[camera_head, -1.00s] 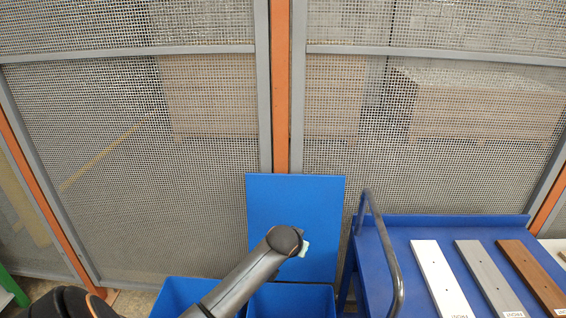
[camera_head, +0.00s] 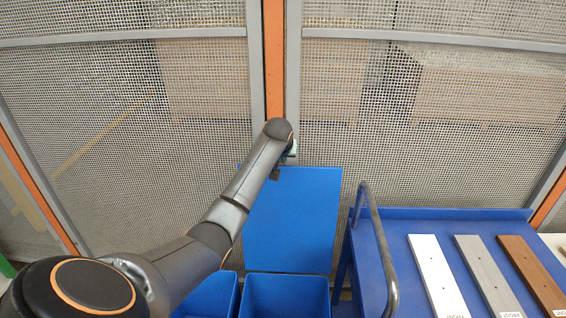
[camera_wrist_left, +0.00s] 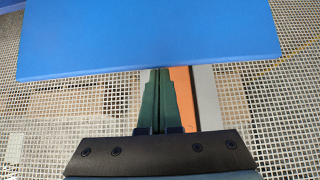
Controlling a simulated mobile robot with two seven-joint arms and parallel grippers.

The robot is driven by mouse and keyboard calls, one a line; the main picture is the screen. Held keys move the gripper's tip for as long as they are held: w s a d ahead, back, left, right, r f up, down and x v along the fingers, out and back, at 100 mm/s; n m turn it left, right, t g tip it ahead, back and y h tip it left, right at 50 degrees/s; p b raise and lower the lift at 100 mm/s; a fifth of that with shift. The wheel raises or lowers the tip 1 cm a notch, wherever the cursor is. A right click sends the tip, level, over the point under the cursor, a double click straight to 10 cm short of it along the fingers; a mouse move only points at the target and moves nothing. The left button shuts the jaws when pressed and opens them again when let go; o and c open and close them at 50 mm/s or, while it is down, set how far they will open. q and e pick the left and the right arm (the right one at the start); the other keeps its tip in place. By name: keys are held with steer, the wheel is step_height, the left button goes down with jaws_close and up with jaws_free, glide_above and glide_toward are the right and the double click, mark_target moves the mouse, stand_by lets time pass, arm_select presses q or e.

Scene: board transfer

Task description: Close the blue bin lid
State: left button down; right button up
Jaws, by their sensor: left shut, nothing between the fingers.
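The blue bin lid (camera_head: 300,225) stands raised behind the bins in the head view, a flat upright panel. It also fills the top of the left wrist view (camera_wrist_left: 150,38). The blue bin (camera_head: 286,294) in front of it is open at the top. My left gripper (camera_wrist_left: 158,74) is shut and empty. Its fingertips lie at the lid's edge in the wrist view; I cannot tell whether they touch it. In the head view my left arm reaches over the bins to the lid's top edge and hides part of it. My right gripper is not in view.
A second blue bin (camera_head: 214,297) stands to the left, partly behind my arm. A blue cart (camera_head: 385,235) with a grey handle (camera_head: 385,260) stands close on the right, carrying several boards. A mesh fence (camera_head: 400,150) with an orange post (camera_head: 274,60) rises behind the lid.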

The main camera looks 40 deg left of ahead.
arm_select(q)
steer(key=shift+x, duration=1.9)
steer(key=shift+w, duration=0.1)
steer(key=shift+f, duration=0.1)
